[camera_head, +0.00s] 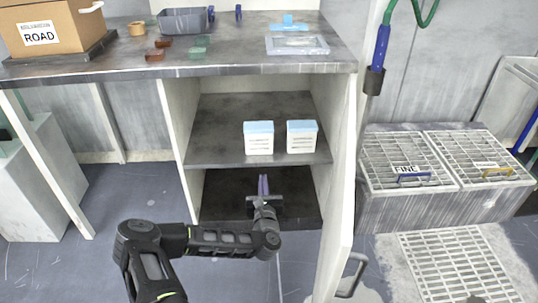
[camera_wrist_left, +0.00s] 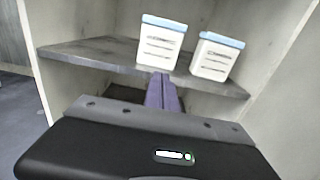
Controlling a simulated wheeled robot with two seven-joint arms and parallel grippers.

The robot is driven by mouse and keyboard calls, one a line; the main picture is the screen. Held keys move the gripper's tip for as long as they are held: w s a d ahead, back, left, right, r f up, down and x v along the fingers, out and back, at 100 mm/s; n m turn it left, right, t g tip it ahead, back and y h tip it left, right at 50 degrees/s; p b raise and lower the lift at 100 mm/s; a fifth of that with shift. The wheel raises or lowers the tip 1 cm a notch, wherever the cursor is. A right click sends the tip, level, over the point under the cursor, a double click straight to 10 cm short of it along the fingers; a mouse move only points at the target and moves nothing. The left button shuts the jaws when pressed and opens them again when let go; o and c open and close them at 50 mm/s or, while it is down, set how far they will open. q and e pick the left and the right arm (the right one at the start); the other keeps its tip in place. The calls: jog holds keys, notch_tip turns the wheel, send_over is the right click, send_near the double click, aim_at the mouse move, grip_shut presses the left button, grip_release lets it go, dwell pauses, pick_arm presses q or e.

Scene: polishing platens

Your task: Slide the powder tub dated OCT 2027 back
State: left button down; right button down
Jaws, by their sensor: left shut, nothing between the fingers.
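Two white powder tubs with blue lids stand upright on the shelf inside the open cabinet, the left tub (camera_head: 258,139) and the right tub (camera_head: 301,137). Both also show in the left wrist view, the left tub (camera_wrist_left: 160,44) and the right tub (camera_wrist_left: 216,57). Their label print is too small to read, so I cannot tell which is dated OCT 2027. My left gripper (camera_head: 263,182) is shut and empty, below and in front of the left tub. In the left wrist view its fingers (camera_wrist_left: 162,90) point toward that tub's base. My right gripper is not in view.
The cabinet shelf (camera_head: 220,135) has free room left of the tubs. The open door (camera_head: 343,190) stands at the right. The worktop (camera_head: 230,62) above holds a grey bin (camera_head: 183,21), a clear tray and a cardboard ROAD box (camera_head: 62,22). A grated FINE unit (camera_head: 400,165) stands farther right.

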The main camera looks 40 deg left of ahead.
pick_arm(q)
jog(key=shift+w, duration=0.15)
jog(key=b, duration=0.3)
send_near(261, 149)
jog(key=x, duration=0.5)
jog(key=shift+w+a, duration=0.2)
jog(key=shift+w, duration=0.1)
jog(key=shift+w+a+b, duration=0.3)
jog(key=shift+w+a, duration=0.1)
